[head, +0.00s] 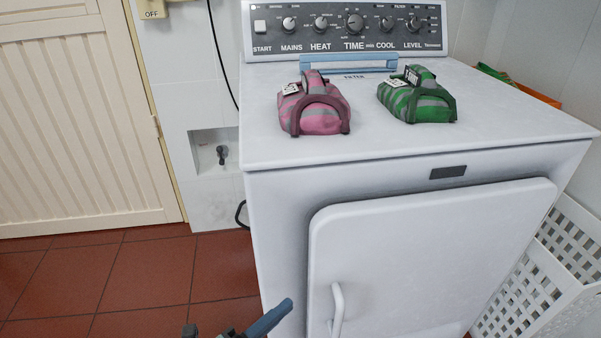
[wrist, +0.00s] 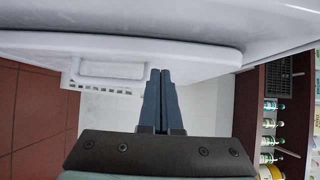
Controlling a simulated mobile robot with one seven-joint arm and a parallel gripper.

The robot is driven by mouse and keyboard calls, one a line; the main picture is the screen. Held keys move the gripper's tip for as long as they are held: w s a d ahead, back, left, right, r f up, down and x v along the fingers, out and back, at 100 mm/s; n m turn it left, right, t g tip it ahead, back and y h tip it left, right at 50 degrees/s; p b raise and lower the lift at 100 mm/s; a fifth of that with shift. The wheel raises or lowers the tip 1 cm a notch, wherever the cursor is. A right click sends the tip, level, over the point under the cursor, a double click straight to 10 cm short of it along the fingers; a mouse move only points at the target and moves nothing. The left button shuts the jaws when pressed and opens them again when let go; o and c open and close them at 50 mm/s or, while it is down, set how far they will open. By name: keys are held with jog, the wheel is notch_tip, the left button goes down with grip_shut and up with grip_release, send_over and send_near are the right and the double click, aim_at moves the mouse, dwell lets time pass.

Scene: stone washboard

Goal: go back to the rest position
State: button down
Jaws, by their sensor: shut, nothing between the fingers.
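My gripper (wrist: 160,75) is shut and empty in the wrist view, its two dark fingers side by side in front of the white machine's door (wrist: 120,50). In the head view part of my gripper (head: 268,318) shows at the bottom edge, to the left of the closed door (head: 430,255) and its white handle (head: 337,308). I cannot tell from these views how far the fingers are from the door.
A pink striped bag (head: 316,115) and a green striped bag (head: 425,104) sit on top of the white machine (head: 400,150). White baskets (head: 530,290) stand at its right. Red tiled floor (head: 120,280) lies clear at the left. Bottles (wrist: 272,125) stand on shelves at the right.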

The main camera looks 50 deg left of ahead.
jog(key=shift+s+a, duration=0.35)
jog(key=shift+a, duration=0.4)
jog(key=shift+s+a, duration=0.3)
jog(key=shift+a, duration=0.45)
jog(key=w+d+r+n+t+y, duration=0.35)
jog(key=w+d+r+n, duration=0.55)
jog(key=w+r, duration=0.4)
jog(key=w+d+r+n+t+y, duration=0.15)
jog(key=d+r+n, duration=0.25)
jog(key=r, duration=0.5)
jog(key=w+d+r+n+y, duration=0.2)
jog(key=w+d+r+n, duration=0.15)
jog(key=r, duration=0.45)
jog(key=s+d+r+t+h, duration=0.25)
jog(key=d+r, duration=0.35)
jog(key=r, duration=0.3)
jog(key=s+d+r+t+h, duration=0.1)
jog(key=s+d+r+h, duration=0.35)
jog(key=r, duration=0.35)
jog(key=s+d+r+t+h, duration=0.1)
jog(key=s+d+r+h, duration=0.15)
jog(key=d+r, duration=0.55)
notch_tip(320, 180, up, 31)
jog(key=a+p, duration=0.2)
jog(key=p, duration=2.9)
jog(key=shift+y, duration=0.35)
